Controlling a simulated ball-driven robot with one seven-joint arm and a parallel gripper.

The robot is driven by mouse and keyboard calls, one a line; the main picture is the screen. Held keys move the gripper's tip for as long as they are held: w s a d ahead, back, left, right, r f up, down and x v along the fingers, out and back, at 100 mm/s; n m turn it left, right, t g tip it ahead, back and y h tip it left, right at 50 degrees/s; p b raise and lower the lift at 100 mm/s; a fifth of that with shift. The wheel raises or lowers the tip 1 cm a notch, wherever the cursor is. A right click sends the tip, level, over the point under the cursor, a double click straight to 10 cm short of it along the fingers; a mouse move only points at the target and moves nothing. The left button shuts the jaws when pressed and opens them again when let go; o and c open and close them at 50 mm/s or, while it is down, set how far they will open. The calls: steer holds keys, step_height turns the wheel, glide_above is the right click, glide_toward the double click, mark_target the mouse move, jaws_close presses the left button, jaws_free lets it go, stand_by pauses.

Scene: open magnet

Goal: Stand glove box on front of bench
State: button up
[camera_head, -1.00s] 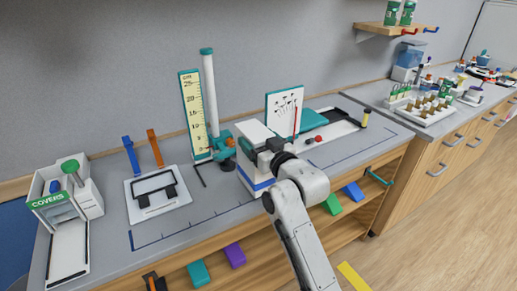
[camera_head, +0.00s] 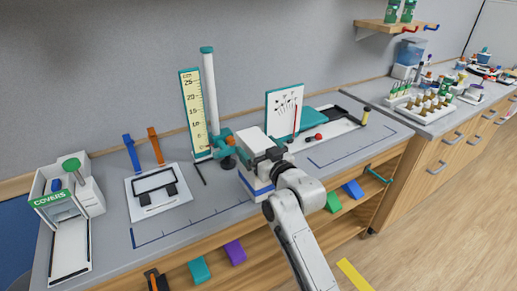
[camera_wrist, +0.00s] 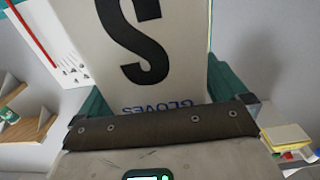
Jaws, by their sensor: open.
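The glove box (camera_head: 257,178) is a white box with a blue band low on its side. It stands upright at the front of the bench (camera_head: 205,215), near the front edge. My gripper (camera_head: 262,155) is at the upper part of the box. In the wrist view, the pale box face (camera_wrist: 155,55) shows a large black S and blue letters GLOVES, upside down. My gripper's teal fingers (camera_wrist: 158,95) are open, one on each side of the box. I cannot tell whether they touch it. My wrist and arm hide part of the box in the head view.
A tall ruler stand (camera_head: 195,112) stands behind to the left. A white tray (camera_head: 158,192) and a COVERS dispenser (camera_head: 50,200) are on the left. A white panel (camera_head: 284,108) with a teal block stands to the right. Open shelves with coloured blocks lie below the bench.

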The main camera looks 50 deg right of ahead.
steer(key=shift+r, duration=0.25)
steer(key=b+v, duration=0.2)
steer(key=v, duration=1)
steer(key=s+a+f+n+g+y, duration=0.1)
steer(key=s+a+f+g, duration=0.15)
steer(key=f, duration=0.35)
steer(key=s+a+f+g+y, duration=0.2)
steer(key=a+f+g, duration=0.15)
steer(key=f, duration=0.25)
steer(key=s+a+f+n+g+y, duration=0.1)
steer(key=s+a+f+g, duration=0.15)
steer(key=a+f, duration=0.2)
steer(key=s+a+f+g, duration=0.1)
steer(key=s+f+g, duration=0.3)
steer(key=s, duration=0.3)
steer(key=s+a+f+g, duration=0.2)
steer(key=s+f+g, duration=0.2)
steer(key=s, duration=0.4)
steer(key=shift+s+a+f+n+y, duration=0.25)
steer(key=shift+s+a+n+y, duration=0.05)
steer(key=shift+y, duration=0.1)
